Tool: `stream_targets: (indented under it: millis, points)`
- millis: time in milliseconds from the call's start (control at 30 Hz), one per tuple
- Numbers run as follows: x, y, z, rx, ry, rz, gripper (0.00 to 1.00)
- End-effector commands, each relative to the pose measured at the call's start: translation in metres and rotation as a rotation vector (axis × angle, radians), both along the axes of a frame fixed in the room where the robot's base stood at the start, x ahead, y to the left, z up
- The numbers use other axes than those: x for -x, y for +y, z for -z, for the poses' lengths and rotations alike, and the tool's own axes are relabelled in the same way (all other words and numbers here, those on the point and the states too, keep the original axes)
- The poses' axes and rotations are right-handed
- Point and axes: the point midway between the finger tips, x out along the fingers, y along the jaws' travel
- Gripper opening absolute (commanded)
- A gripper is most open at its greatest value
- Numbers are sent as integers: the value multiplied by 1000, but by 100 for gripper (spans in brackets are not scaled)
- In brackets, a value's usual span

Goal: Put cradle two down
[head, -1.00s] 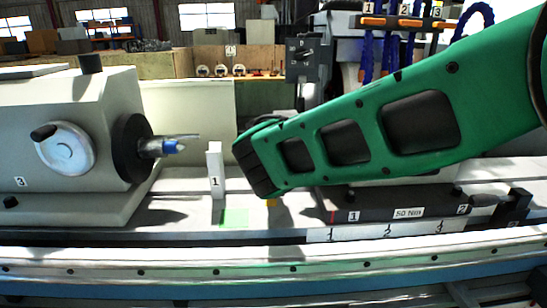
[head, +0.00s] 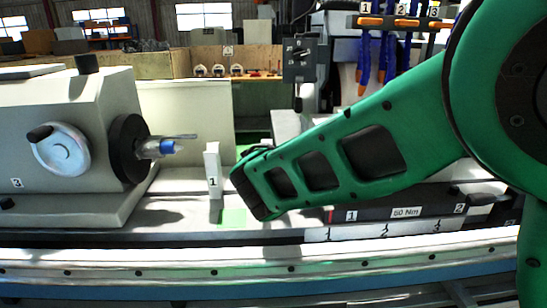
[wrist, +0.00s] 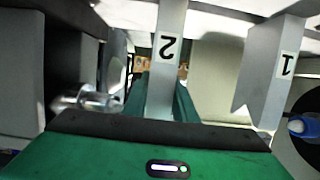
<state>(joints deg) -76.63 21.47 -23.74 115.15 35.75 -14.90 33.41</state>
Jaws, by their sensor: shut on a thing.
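Cradle two (wrist: 166,75), a grey upright plate marked 2, is in the middle of the wrist view, between the green fingers of my gripper (wrist: 160,98), which is shut on it. The label reads upside down there. In the head view my gripper (head: 255,190) is low over the machine table, just right of cradle one, and hides cradle two. Cradle one (head: 213,170), a pale upright plate marked 1, stands on the table; it also shows at the right of the wrist view (wrist: 270,70). Whether cradle two touches the table is hidden.
The tailstock (head: 70,130) with its centre (head: 165,147) stands left of cradle one. A green patch (head: 233,217) lies on the table beside cradle one's foot. A dark torque wrench box (head: 400,212) marked 50 Nm lies to the right.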

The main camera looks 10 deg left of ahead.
Motion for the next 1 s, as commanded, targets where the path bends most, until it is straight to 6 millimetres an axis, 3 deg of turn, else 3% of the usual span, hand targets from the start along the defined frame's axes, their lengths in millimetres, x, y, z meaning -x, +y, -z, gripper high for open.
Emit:
stream_targets:
  millis: [133,167,233,667,1000]
  points:
    - [-1,0,2,-1,-3,1,0]
    - [0,0,4,0,0,1,27]
    - [0,0,4,0,0,1,44]
    - [0,0,-5,-2,-1,1,44]
    - [58,-15,-25,-3,1,-3,44]
